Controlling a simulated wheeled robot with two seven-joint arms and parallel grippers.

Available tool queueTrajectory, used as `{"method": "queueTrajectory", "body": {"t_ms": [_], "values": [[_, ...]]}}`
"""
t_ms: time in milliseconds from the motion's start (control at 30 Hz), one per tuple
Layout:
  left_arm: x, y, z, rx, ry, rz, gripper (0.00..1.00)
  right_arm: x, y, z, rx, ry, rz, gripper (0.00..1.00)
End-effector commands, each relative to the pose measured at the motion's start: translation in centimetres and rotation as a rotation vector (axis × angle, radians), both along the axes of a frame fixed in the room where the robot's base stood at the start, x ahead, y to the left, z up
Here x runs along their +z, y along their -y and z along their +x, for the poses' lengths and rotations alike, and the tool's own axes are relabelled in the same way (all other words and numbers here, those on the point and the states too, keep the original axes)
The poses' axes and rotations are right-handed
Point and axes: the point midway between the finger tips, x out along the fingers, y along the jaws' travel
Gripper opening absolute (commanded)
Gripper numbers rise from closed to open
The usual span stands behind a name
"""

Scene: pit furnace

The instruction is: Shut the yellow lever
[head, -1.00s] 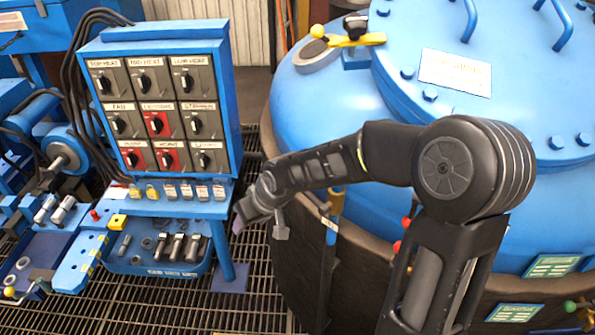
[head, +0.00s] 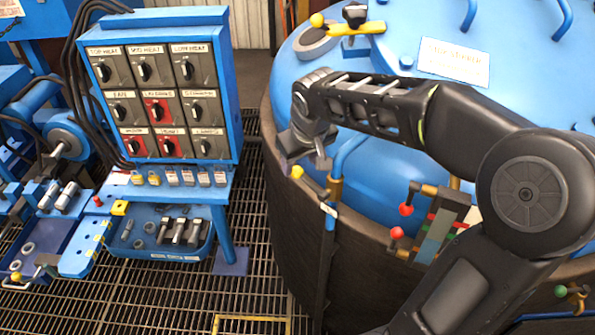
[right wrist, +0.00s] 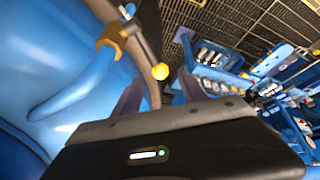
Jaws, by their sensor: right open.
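The yellow-knobbed lever (head: 297,171) sits on a brass valve (head: 333,188) on a blue pipe at the furnace's left side. Its arm slants up and left from the valve to the round yellow knob. In the right wrist view the knob (right wrist: 160,71) shows between and beyond the two fingers, with the lever arm running to the brass valve (right wrist: 112,38). My right gripper (head: 303,152) is open and empty, just above the knob. I see no clear contact. My left gripper is out of view.
Red-knobbed levers (head: 405,209) stand on the furnace side to the right. Another yellow lever (head: 345,28) lies on the furnace's blue top. A switch panel (head: 158,90) and tool bench stand left. The grating floor (head: 262,200) between bench and furnace is clear.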

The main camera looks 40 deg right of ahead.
Motion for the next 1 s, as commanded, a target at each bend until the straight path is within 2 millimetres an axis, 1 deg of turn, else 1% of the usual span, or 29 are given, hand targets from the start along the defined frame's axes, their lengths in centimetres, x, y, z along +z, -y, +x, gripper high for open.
{"method": "queueTrajectory", "body": {"t_ms": [200, 300, 400, 500, 733, 767, 1000], "values": [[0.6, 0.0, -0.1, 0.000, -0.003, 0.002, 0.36, -3.2, 0.4, 1.2, 0.000, -0.006, 0.002, 0.50], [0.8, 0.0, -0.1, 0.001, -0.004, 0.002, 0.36, -4.5, 0.6, 1.7, 0.001, -0.005, 0.002, 0.50], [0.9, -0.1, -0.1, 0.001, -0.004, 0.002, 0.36, -5.4, 0.7, 2.1, 0.000, -0.003, 0.001, 0.50], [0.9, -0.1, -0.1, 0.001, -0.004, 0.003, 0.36, -5.7, 0.8, 2.2, 0.000, -0.001, 0.002, 0.50], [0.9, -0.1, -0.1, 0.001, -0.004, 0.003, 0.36, -5.8, 0.8, 2.3, 0.000, 0.000, 0.002, 0.50], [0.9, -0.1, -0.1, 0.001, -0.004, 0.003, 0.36, -5.8, 0.8, 2.3, 0.000, 0.000, 0.002, 0.48], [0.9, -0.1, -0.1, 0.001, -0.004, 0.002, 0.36, -5.8, 0.8, 2.3, 0.001, 0.000, 0.002, 0.29]]}}
